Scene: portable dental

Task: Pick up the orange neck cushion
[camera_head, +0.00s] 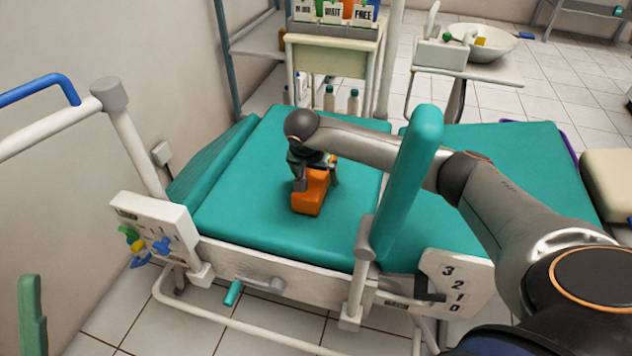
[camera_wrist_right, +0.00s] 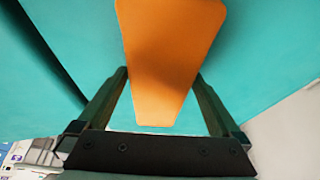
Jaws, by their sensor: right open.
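The orange neck cushion (camera_head: 310,192) lies on the teal padded seat of the dental chair, left of the upright teal armrest. It also shows in the right wrist view (camera_wrist_right: 165,60) as an orange wedge that narrows toward my gripper. My right gripper (camera_head: 315,175) is over the cushion, pointing down. Its two fingers (camera_wrist_right: 160,100) are open, one on each side of the cushion's narrow end. I cannot tell whether they touch it. The arm hides the cushion's far part in the head view. My left gripper is not in view.
The teal armrest (camera_head: 408,180) stands upright close to my right forearm. A white control panel with levers (camera_head: 155,230) is at the left. A trolley with labelled bins (camera_head: 335,50) and a white basin (camera_head: 485,42) stand behind. The seat around the cushion is clear.

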